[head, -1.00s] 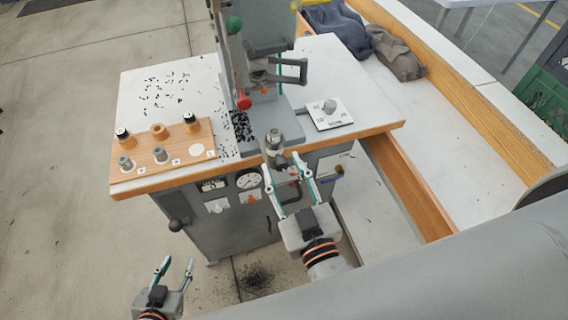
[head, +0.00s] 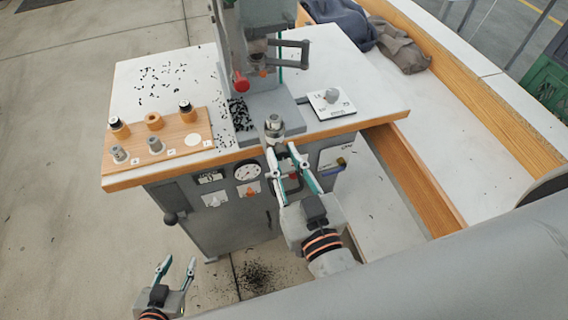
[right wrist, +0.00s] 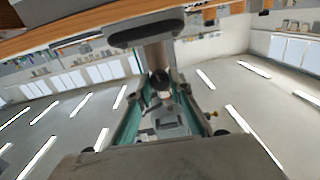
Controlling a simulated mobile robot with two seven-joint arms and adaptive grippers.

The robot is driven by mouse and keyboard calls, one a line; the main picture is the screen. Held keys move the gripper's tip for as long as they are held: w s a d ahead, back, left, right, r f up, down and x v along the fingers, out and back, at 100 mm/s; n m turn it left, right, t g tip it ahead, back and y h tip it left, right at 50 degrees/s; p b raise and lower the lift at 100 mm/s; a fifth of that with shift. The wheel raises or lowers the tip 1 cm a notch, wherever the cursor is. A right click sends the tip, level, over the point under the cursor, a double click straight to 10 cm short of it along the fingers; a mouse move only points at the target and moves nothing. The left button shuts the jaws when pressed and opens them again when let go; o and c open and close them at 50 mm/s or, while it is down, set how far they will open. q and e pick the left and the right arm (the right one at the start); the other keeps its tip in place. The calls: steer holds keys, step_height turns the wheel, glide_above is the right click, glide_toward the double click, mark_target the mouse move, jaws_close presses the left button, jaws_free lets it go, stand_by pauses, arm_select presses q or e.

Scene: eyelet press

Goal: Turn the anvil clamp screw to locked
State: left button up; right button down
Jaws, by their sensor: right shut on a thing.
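The anvil (head: 274,127) is a short grey metal cylinder standing at the front edge of the press base. The clamp screw is mostly hidden between my right fingertips in the head view. In the right wrist view a dark round end (right wrist: 160,78), seemingly the clamp screw, lies between the fingers, under a grey post (right wrist: 155,56). My right gripper (head: 281,150) is shut on the clamp screw just in front of and below the anvil. I cannot read the screw's locked mark. My left gripper (head: 177,266) is open and empty, low over the floor at bottom left.
A wooden tray (head: 180,142) with several dies sits on the left of the white table. A dial plate (head: 331,103) is right of the press. The red-knobbed lever (head: 240,82) is on the press. Gauges and switches (head: 247,170) line the cabinet front, close beside my right gripper.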

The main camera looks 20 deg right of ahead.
steer(key=shift+m+b, duration=0.3)
steer(key=c, duration=1.8)
jaws_free()
steer(key=shift+s+d, duration=0.15)
steer(key=shift+s, duration=1.85)
steer(key=shift+s+d, duration=0.15)
steer(key=shift+s, duration=1.85)
steer(key=shift+s+d, duration=0.15)
steer(key=shift+s, duration=1.85)
